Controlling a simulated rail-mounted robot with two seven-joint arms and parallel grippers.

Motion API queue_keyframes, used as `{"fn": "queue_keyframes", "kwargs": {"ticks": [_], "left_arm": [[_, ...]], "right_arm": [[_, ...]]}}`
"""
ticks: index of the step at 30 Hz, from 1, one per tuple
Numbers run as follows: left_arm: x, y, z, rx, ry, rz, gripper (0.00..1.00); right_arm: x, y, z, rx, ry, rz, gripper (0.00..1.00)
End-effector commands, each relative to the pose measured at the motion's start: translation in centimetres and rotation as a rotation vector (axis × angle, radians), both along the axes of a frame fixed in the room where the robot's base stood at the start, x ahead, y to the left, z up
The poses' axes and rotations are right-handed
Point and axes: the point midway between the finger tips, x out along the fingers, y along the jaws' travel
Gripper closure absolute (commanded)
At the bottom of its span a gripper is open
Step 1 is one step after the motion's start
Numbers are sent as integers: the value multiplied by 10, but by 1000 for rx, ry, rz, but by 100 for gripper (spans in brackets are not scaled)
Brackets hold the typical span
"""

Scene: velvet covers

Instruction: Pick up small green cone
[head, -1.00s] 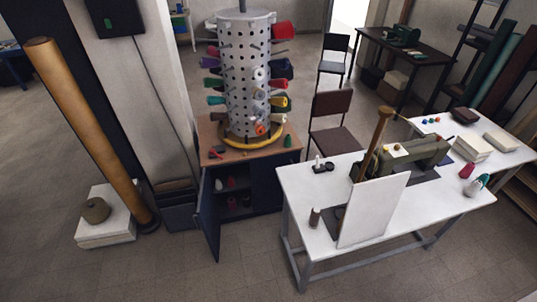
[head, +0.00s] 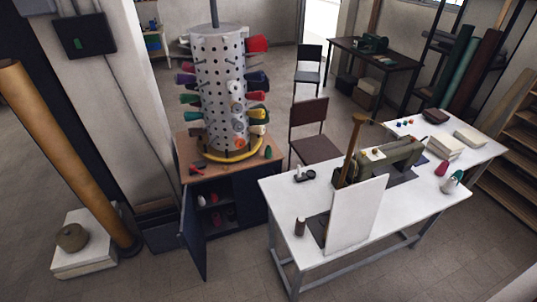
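A small green cone (head: 268,152) stands on the wooden top of the dark cabinet (head: 188,146), at its right side. It is beside the yellow ring at the foot of the white perforated thread tower (head: 218,95). Other green cones stick out from the left side of the tower. Neither of my grippers is in the head view.
The cabinet door (head: 193,235) hangs open at the front left. A white table (head: 285,205) with a sewing machine (head: 385,160) and an upright white board (head: 356,215) stands at the right. A chair (head: 313,135) is behind it. Floor in front is clear.

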Motion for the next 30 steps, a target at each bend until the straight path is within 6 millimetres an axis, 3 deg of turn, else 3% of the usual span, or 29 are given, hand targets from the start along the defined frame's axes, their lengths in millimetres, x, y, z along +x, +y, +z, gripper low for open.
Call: {"fn": "queue_keyframes", "kwargs": {"ticks": [11,22,30], "left_arm": [[0,-1,0,-3,-1,1,58],[0,3,0,9,0,-5,23],[0,3,0,9,0,-6,22]], "right_arm": [[0,-3,0,-9,0,5,57],[0,-3,0,-10,1,6,57],[0,-1,0,-4,0,3,57]]}}
